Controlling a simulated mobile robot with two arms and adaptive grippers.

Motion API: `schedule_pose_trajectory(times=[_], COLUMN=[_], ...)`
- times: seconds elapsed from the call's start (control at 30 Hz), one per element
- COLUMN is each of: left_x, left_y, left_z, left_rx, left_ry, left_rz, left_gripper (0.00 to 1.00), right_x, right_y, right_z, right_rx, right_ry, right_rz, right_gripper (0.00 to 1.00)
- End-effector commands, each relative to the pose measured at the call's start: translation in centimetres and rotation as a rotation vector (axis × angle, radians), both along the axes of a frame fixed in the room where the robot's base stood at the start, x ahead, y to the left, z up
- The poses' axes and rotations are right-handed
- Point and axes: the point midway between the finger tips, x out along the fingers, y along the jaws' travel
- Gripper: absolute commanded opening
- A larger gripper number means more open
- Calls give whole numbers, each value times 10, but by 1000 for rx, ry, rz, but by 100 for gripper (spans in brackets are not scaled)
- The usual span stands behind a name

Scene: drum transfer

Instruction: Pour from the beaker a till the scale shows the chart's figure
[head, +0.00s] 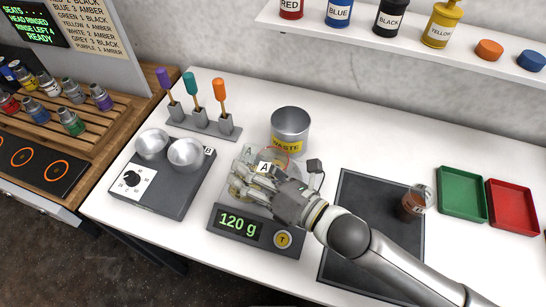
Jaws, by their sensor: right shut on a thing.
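Beaker A (264,167) is a clear vessel with a white "A" label, largely hidden behind my right gripper (247,185). My right gripper is shut on it, over the back of the digital scale (226,239). I cannot tell whether the beaker touches the scale or how much it holds. The scale's display reads 120 g, beside a round yellow T button (283,239). A wall chart (88,22) lists colours with numbers and "amber" or "black"; its top is cut off. No gram figure is readable on it. My left gripper is out of view.
A grey WASTE bin (290,125) stands just behind the gripper. A two-bowl device (160,195) marked B is left, below a rack of screwdriver-like tools (200,125). A small jar of brown liquid (413,203) stands right on a dark mat (365,195), near green (461,180) and red trays (512,208).

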Motion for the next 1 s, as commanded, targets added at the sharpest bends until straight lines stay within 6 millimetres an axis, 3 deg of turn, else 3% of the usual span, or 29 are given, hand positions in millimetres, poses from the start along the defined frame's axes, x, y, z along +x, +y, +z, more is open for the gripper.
schedule_pose_trajectory(times=[0.67,1.0], left_x=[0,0], left_y=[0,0], left_z=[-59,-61], left_rx=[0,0], left_ry=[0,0], left_rz=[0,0], left_gripper=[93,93], right_x=[-19,-29], right_y=[12,19], right_z=[-68,-68], right_rx=[-187,-304], right_ry=[-289,-470], right_rz=[1,0], right_gripper=[26,26])
